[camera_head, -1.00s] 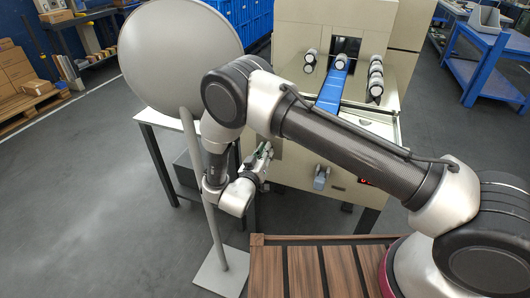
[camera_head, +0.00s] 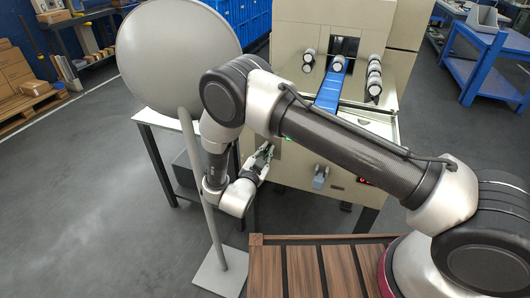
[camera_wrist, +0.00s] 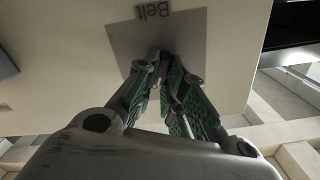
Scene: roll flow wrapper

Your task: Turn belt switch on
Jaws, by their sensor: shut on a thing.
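The wrapper machine (camera_head: 300,165) stands ahead with its cream front panel facing me. In the wrist view a grey square plate (camera_wrist: 218,38) on that panel carries the label "Belt" (camera_wrist: 152,10), which reads upside down. My gripper (camera_head: 266,150) is at the left part of the panel in the head view. In the wrist view its green-padded fingers (camera_wrist: 165,62) converge in front of the plate and are shut on the belt switch. The fingertips hide the switch, so its angle cannot be seen.
A blue belt (camera_head: 331,90) runs on the machine's top between grey rollers. A grey lever (camera_head: 320,177) and a red display (camera_head: 366,182) sit further right on the panel. A round grey disc on a pole (camera_head: 178,55) stands close left of my arm.

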